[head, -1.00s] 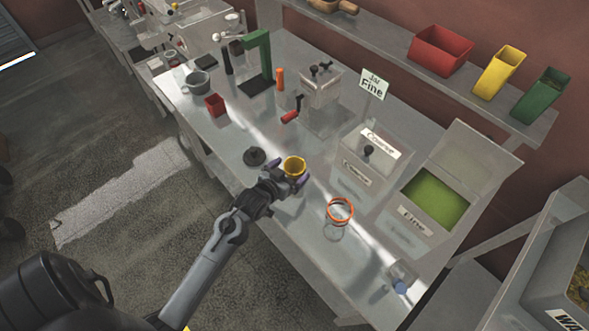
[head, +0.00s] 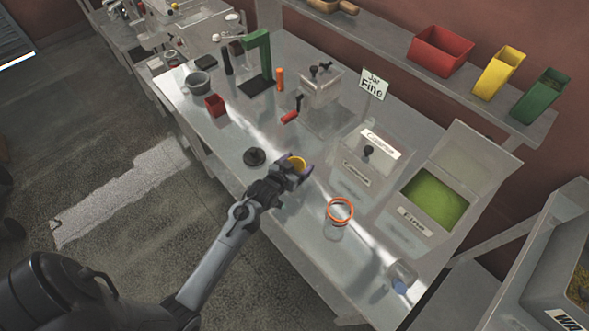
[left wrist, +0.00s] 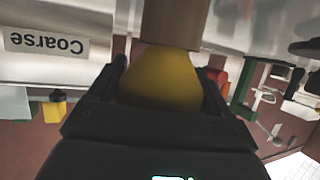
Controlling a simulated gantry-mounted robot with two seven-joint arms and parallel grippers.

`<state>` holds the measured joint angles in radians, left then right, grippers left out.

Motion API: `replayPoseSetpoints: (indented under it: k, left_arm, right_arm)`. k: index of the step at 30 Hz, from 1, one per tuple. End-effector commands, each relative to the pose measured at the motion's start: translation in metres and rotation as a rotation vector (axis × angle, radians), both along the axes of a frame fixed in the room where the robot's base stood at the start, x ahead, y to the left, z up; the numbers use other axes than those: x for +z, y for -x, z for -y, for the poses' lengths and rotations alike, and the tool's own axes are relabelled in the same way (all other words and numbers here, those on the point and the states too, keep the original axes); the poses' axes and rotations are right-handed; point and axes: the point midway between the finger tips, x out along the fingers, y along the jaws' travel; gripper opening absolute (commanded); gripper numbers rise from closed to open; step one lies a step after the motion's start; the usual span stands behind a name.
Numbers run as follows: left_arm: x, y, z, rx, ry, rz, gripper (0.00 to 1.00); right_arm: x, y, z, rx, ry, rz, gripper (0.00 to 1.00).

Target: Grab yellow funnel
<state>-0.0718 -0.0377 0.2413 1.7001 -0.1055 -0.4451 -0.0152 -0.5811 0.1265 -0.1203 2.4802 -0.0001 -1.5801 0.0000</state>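The yellow funnel (head: 298,162) is near the front edge of the metal table, partly hidden by my left gripper (head: 296,169) in the head view. In the left wrist view the funnel (left wrist: 162,78) fills the space between the two dark fingers (left wrist: 163,75), one on each side. The fingers look open around it; firm contact cannot be made out. A tan cylinder (left wrist: 175,22) meets the funnel's narrower end in the wrist view. My right gripper is in neither view.
A black lid-like piece (head: 255,157) lies left of my gripper. A clear jar with an orange rim (head: 340,211) stands to the right. A small red cup (head: 215,105) is farther left.

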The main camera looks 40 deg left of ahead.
Motion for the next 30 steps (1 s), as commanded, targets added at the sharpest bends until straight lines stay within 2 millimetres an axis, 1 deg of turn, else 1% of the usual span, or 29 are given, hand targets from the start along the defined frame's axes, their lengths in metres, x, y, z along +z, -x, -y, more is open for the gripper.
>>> replayPoseSetpoints:
  k: [1,2,10,14,17,20,24,26,30]
  left_arm:
    - [0.0,0.0,0.0,0.0,0.0,0.0,0.53]
    - [0.0,0.0,0.0,0.0,0.0,0.0,0.48]
    - [0.001,0.0,0.0,0.0,0.0,0.001,0.48]
    - [0.006,0.0,0.0,0.0,-0.001,0.002,0.48]
    - [0.013,0.0,0.0,0.0,-0.001,0.002,0.48]
    - [0.024,0.0,0.0,0.0,-0.001,0.003,0.48]
    - [0.045,-0.001,0.0,0.0,-0.001,0.004,0.48]
    - [0.048,-0.006,0.011,-0.002,0.002,0.003,0.48]
    - [0.062,-0.017,0.033,-0.002,0.002,0.004,0.48]
  right_arm:
    - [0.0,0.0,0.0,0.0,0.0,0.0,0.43]
    - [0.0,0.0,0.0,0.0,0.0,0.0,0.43]
    - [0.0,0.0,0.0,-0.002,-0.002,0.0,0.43]
    - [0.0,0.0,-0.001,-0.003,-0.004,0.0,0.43]
    - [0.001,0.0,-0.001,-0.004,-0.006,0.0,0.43]
    - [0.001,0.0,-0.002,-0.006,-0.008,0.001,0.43]
    - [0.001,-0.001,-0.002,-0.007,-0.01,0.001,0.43]
    - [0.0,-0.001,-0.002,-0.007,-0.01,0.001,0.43]
    - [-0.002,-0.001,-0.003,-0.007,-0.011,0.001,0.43]
